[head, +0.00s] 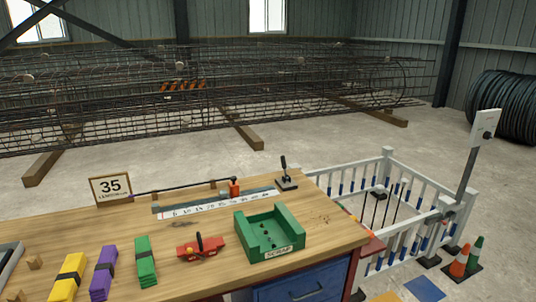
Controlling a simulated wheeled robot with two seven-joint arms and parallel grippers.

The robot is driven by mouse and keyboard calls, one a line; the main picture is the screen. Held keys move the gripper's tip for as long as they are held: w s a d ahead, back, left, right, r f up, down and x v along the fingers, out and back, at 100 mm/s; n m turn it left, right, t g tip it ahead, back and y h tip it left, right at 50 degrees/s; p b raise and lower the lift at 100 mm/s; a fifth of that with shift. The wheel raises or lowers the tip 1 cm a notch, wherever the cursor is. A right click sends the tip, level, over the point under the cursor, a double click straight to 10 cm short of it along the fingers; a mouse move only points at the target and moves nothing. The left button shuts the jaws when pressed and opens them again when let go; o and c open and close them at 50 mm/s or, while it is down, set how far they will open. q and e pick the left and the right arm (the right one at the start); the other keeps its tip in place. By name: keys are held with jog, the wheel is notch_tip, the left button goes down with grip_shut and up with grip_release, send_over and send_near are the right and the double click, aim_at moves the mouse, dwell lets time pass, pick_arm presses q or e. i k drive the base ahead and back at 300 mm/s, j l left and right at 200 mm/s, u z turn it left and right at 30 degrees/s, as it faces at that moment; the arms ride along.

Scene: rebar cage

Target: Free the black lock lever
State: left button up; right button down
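A small lever with a black handle (284,163) stands nearly upright on a grey base at the back right of the wooden workbench (330,233). A second black handle (200,241) rises from a red device (206,252) lying nearer the front. I cannot tell for certain which of these is the lock lever, nor what holds it. A dark rod (180,189) runs behind a white ruler (215,204), with a red block (235,188) at its right part. Neither of my grippers shows in the head view.
A green tray (283,252) labelled SCRAP sits front right. Yellow (66,285), purple (103,278) and green (145,266) bundles lie front left. A sign (111,188) reading 35 stands at the back left. A white fence (400,240) and cones (460,262) stand right of the bench.

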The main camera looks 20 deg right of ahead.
aim_at(283, 160)
jog(key=i+l+u, duration=0.25)
jog(key=l, duration=2.2)
jog(key=l+u, duration=0.25)
jog(key=l, duration=2.15)
